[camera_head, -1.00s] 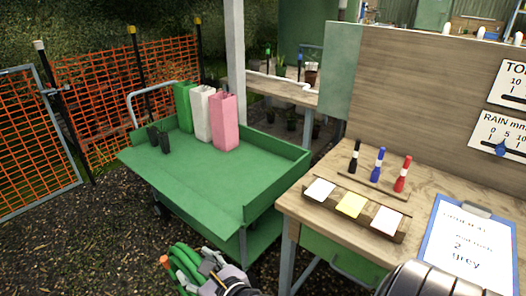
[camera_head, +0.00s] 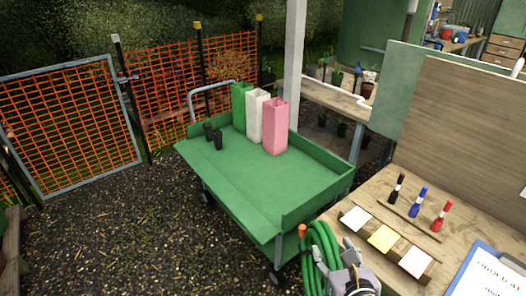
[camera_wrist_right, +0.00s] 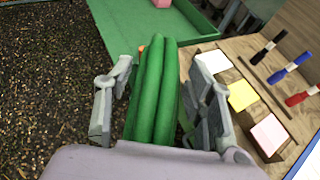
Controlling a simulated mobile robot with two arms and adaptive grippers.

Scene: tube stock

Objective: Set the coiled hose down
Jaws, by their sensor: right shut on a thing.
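The coiled green hose (camera_head: 321,258) with an orange end hangs in my right gripper (camera_head: 345,262), at the bottom of the head view. In the right wrist view the hose (camera_wrist_right: 152,90) lies between the two fingers of the gripper (camera_wrist_right: 158,105). The hose is in front of the near right corner of the green cart and left of the wooden bench. The lower part of the coil is cut off or hidden, and I see no surface under it. My left gripper is not in view.
The bench (camera_head: 375,190) holds markers, coloured notes and a clipboard (camera_head: 490,272). Open gravel (camera_head: 130,225) lies left, before an orange mesh fence (camera_head: 70,125).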

